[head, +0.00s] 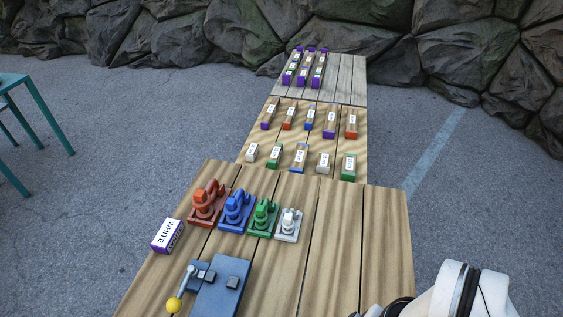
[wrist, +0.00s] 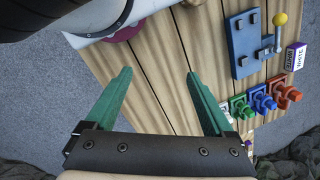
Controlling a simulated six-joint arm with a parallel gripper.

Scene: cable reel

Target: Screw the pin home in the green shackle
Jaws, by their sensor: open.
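The green shackle (head: 264,214) stands on its green base on the near wooden table, between the blue and the white ones. In the wrist view the green shackle (wrist: 240,106) is at the right, beyond my right finger. It is too small to tell how far its pin is screwed in. My gripper (wrist: 158,73) is open and empty over bare planks, with its two green fingers wide apart and clear of the shackle. The head view shows only part of my arm at the lower right, not the fingers.
Red (head: 208,203), blue (head: 237,211) and white (head: 288,224) shackles stand beside the green one. A box marked WHITE (head: 167,236) lies at the left. A blue fixture (head: 222,290) with a yellow-knobbed lever is nearer. Labelled blocks (head: 300,158) lie farther back. The table's right side is clear.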

